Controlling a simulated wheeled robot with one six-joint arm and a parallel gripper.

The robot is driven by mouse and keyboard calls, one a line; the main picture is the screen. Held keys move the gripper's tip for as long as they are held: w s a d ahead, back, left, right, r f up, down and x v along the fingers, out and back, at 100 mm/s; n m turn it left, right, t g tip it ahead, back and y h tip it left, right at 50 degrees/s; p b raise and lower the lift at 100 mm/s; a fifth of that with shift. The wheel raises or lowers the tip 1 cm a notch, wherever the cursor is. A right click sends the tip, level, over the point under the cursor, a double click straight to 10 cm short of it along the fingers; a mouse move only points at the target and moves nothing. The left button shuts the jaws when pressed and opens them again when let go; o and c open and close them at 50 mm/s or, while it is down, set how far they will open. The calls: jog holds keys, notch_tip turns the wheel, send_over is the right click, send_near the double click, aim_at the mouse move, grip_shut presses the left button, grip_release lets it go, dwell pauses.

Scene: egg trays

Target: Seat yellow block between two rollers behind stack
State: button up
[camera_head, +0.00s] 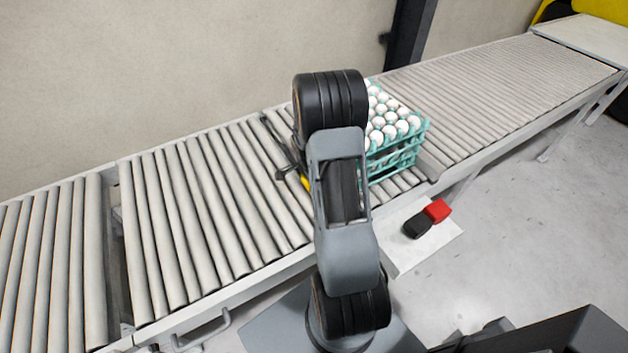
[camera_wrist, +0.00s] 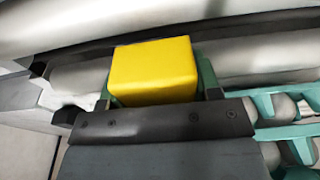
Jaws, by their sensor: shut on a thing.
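The yellow block (camera_wrist: 153,70) is held between the fingers of my gripper (camera_wrist: 156,88) in the wrist view, with pale rollers behind and beside it. In the head view only a small yellow part of the block (camera_head: 305,182) shows beside my arm, low over the conveyor rollers (camera_head: 215,205). My gripper (camera_head: 288,172) there is partly hidden by my arm. The stack of teal trays with white eggs (camera_head: 408,155) stands on the rollers just right of my gripper. Whether the block touches the rollers or sits between two of them I cannot tell.
Teal tray edges (camera_wrist: 292,132) show close to the right of my gripper in the wrist view. A red block (camera_head: 437,211) and a black block (camera_head: 417,226) lie on a white side plate (camera_head: 438,243). The rollers left of my gripper are clear. A wall runs behind the conveyor.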

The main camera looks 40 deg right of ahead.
jog(key=shift+f+b, duration=0.65)
jog(key=shift+b, duration=0.05)
dwell(0.5)
jog(key=o, duration=1.2)
jog(key=shift+c, duration=0.2)
jog(key=shift+r, duration=0.1)
notch_tip(320, 180, up, 14)
jog(key=a, duration=0.2)
jog(key=shift+w+f, duration=0.15)
jog(key=shift+f, duration=0.05)
